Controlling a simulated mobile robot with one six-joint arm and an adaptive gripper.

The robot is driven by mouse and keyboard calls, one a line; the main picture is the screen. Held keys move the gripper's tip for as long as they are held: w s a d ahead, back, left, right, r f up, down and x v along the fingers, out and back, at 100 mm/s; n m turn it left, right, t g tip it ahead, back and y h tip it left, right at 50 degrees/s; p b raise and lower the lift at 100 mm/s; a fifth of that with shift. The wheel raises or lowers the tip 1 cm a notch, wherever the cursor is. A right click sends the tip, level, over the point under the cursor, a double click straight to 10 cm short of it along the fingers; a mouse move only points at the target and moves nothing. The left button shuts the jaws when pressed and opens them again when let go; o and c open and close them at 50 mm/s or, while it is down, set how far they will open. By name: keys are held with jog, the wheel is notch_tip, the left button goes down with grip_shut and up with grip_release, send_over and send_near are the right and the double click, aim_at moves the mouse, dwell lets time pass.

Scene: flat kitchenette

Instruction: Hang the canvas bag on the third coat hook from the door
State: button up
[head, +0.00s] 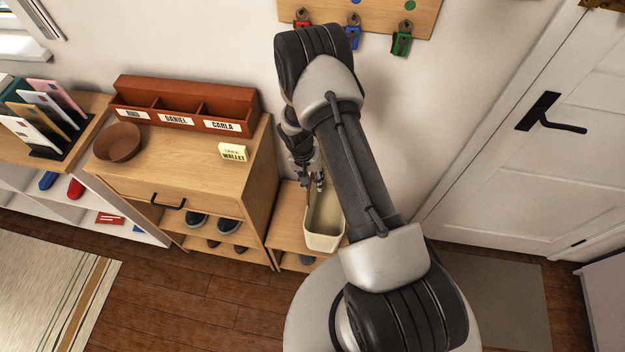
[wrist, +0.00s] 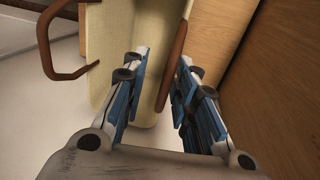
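The canvas bag (head: 324,222) is cream, open at the top, and stands upright on a low wooden bench beside the cabinet. In the wrist view the bag (wrist: 128,40) shows two brown handles; one loop (wrist: 62,72) sticks out at the left. My gripper (head: 318,182) is at the bag's upper left rim in the head view. In the wrist view my gripper (wrist: 168,82) has its fingers apart, with the other brown handle (wrist: 172,70) between them, nearer the right finger. I cannot tell whether it touches. The door (head: 540,130) is at the right. No coat hooks are recognisable.
A wall board (head: 385,12) holds red, blue and green hanging items. The wooden cabinet (head: 190,165) left of the bag carries a red-brown sorter (head: 185,105), a round bowl (head: 117,142) and a yellow note (head: 233,151). Shoes sit below. A mat (head: 495,300) lies by the door.

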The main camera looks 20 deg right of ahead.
jog(key=shift+r, duration=0.1)
notch_tip(320, 180, up, 26)
jog(key=a+n+t+p, duration=0.1)
jog(key=a+p, duration=0.2)
jog(key=s+a+r+n+t, duration=0.1)
jog(key=s+r, duration=0.1)
jog(key=r, duration=0.4)
jog(key=s+r+n+t, duration=0.1)
jog(key=s+r, duration=0.2)
jog(key=r, duration=0.3)
jog(key=s+a+r+n+t, duration=0.1)
jog(key=s+r+n, duration=0.1)
jog(key=s+r, duration=0.3)
jog(key=s+a+r+n+t+y, duration=0.1)
jog(key=s+r, duration=0.4)
jog(key=s, duration=0.8)
jog(key=shift+s+a+r+n+t+y, duration=0.3)
jog(key=shift+s+a+n+t, duration=0.1)
jog(key=shift+a, duration=0.35)
jog(key=shift+w, duration=0.1)
